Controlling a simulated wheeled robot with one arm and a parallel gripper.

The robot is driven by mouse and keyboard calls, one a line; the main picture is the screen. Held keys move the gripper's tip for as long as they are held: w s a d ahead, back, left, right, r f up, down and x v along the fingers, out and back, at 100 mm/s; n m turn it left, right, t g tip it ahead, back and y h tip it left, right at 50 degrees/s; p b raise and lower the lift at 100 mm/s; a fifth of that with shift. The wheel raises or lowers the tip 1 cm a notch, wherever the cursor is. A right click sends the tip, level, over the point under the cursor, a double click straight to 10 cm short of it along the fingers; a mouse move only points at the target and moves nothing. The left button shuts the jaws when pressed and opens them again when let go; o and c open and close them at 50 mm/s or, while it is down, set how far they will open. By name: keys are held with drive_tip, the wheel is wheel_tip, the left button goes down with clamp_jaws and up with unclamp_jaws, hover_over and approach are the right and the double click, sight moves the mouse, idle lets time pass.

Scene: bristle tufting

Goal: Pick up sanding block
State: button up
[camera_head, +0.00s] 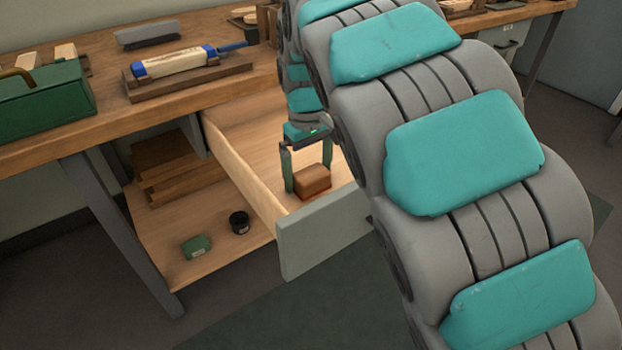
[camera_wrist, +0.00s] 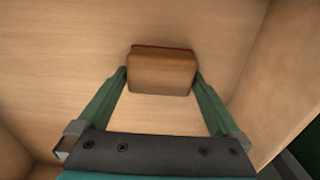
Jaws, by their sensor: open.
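The sanding block (camera_head: 314,180) is a brown wooden block with a reddish underside edge, lying in the open drawer near its front panel. In the wrist view the block (camera_wrist: 161,73) lies on the drawer floor, with its lower part between the fingertips. My gripper (camera_head: 308,178) reaches down into the drawer and is open. In the wrist view my gripper (camera_wrist: 160,80) has one green finger on each side of the block, with small gaps that are hard to judge. My arm hides part of the drawer in the head view.
The drawer's grey front panel (camera_head: 325,235) and wooden side wall (camera_head: 240,170) stand close around the gripper. A green box (camera_head: 196,247) and a dark jar (camera_head: 239,222) sit on the lower shelf.

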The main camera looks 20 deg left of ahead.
drive_tip(key=c, duration=1.2)
drive_tip(key=shift+r, duration=0.1)
drive_tip(key=shift+c, duration=0.2)
drive_tip(key=shift+r, duration=0.1)
